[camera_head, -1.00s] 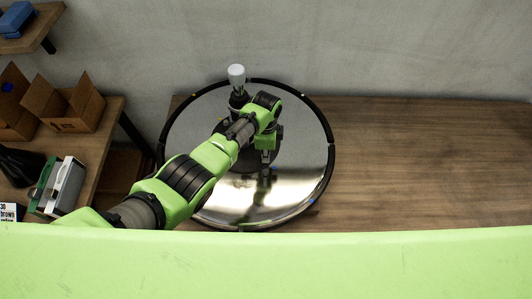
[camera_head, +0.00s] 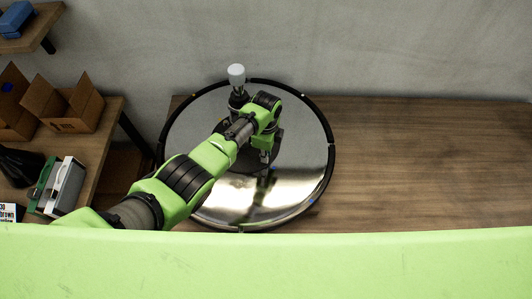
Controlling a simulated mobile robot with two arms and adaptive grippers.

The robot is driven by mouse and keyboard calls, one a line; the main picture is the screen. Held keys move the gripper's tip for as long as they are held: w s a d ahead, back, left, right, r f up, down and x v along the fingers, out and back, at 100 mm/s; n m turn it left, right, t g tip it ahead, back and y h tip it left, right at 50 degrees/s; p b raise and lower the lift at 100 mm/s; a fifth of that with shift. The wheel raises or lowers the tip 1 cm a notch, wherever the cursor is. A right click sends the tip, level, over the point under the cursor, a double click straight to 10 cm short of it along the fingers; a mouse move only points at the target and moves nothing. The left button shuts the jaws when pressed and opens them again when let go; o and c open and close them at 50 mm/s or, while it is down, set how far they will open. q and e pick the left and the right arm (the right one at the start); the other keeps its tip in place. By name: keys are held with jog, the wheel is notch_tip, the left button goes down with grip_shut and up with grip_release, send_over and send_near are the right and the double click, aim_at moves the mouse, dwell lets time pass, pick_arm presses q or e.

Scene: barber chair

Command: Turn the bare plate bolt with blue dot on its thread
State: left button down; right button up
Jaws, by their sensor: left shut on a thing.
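A round shiny metal plate (camera_head: 210,200) with a black rim lies on the wooden surface. My left arm reaches over it from the lower left. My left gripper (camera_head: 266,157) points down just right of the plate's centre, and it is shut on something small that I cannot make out. A tiny blue mark shows beside the fingertips, too small to identify as a bolt's dot. Another small blue mark (camera_head: 311,201) sits on the plate's lower right rim. The bolt's thread is not clearly visible. My right gripper is not in view.
A dark post with a pale grey top (camera_head: 236,76) stands behind my left wrist. Open cardboard boxes (camera_head: 62,102) and other items sit on shelves at the left. The wooden surface (camera_head: 430,165) right of the plate is clear. A grey wall stands behind.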

pick_arm(q)
jog(key=c, duration=2)
grip_release()
notch_tip(320, 180, up, 12)
jog(key=shift+f, duration=0.1)
